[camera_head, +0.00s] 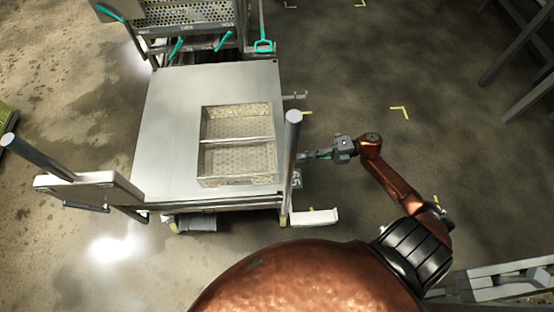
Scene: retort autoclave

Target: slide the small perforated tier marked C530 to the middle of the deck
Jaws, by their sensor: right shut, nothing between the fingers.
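The small perforated tier (238,161) is a shallow, clear-looking frame with a perforated floor and a crossbar. It lies on the right half of the smooth metal deck (165,130), towards the near side; bare deck shows on its left. I cannot read a C530 mark on it. My right gripper (305,156) is shut and empty just off the deck's right edge, beside the upright post and to the right of the tier, apart from it. My left gripper is out of view.
Grey posts stand at the deck's near right corner (292,140) and at the left (40,160), by a pale bar (88,187). A perforated rack (190,14) with teal handles stands beyond the deck. The floor to the right is mostly clear.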

